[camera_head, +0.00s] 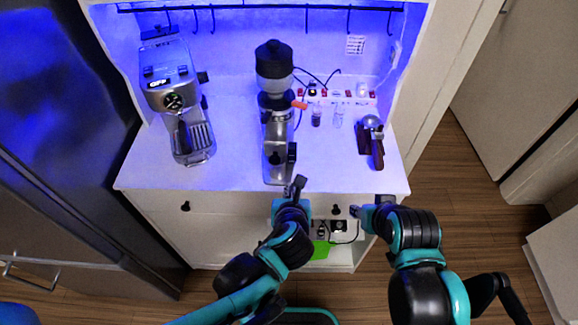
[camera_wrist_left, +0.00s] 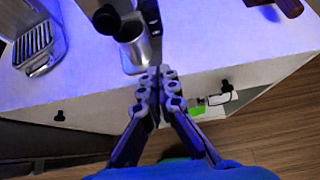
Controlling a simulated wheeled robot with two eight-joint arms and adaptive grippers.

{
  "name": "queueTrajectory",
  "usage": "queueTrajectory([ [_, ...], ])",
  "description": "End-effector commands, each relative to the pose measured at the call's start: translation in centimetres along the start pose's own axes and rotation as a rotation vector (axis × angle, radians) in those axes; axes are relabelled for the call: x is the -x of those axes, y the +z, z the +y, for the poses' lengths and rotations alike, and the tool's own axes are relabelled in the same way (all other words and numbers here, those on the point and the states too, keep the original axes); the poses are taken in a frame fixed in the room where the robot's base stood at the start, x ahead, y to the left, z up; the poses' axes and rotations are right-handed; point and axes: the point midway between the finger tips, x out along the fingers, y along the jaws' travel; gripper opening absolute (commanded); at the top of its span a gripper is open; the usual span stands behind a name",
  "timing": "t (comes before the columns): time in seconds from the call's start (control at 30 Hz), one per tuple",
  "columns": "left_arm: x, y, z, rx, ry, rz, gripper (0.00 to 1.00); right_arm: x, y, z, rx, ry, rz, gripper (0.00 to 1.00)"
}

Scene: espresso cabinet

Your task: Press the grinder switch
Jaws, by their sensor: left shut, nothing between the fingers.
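The grinder (camera_head: 274,75) stands upright on the white counter, near its middle, with a black hopper on top and a metal body. Its lower part (camera_wrist_left: 133,40) shows at the top of the left wrist view. I cannot make out its switch clearly. My left gripper (camera_head: 298,184) is shut and empty at the counter's front edge, just in front of the grinder base. In the left wrist view its fingertips (camera_wrist_left: 155,78) lie together just below the grinder's lower part; contact is not clear. My right gripper (camera_head: 357,211) is by the cabinet front, its fingers too small to read.
An espresso machine (camera_head: 173,88) stands on the left of the counter (camera_head: 235,165). A portafilter (camera_head: 376,150) on a stand is at the right. Small bottles (camera_head: 316,117) and a power strip (camera_head: 345,94) lie behind. An open shelf with a green item (camera_head: 320,249) is below.

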Motion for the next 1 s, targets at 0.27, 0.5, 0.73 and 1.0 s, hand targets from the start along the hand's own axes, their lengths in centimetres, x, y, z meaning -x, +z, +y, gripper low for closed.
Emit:
queueTrajectory([
  [0.27, -1.3, -0.1, 0.0, 0.004, 0.002, 0.0, 0.0, -0.6, 0.4, 0.0, 0.0, 0.0, 0.0, 0.4],
  [0.5, -6.1, -0.3, 0.1, 0.007, 0.003, 0.001, 0.0, -2.3, 1.7, 0.0, 0.0, 0.0, 0.0, 0.4],
  [0.73, -10.8, -0.1, 0.1, 0.005, 0.002, 0.0, 0.0, -3.7, 2.7, 0.0, 0.0, 0.0, 0.0, 0.4],
  [1.0, -13.3, 1.6, 0.1, 0.004, 0.001, 0.001, 0.0, -4.2, 3.0, 0.0, 0.0, 0.0, 0.0, 0.4],
])
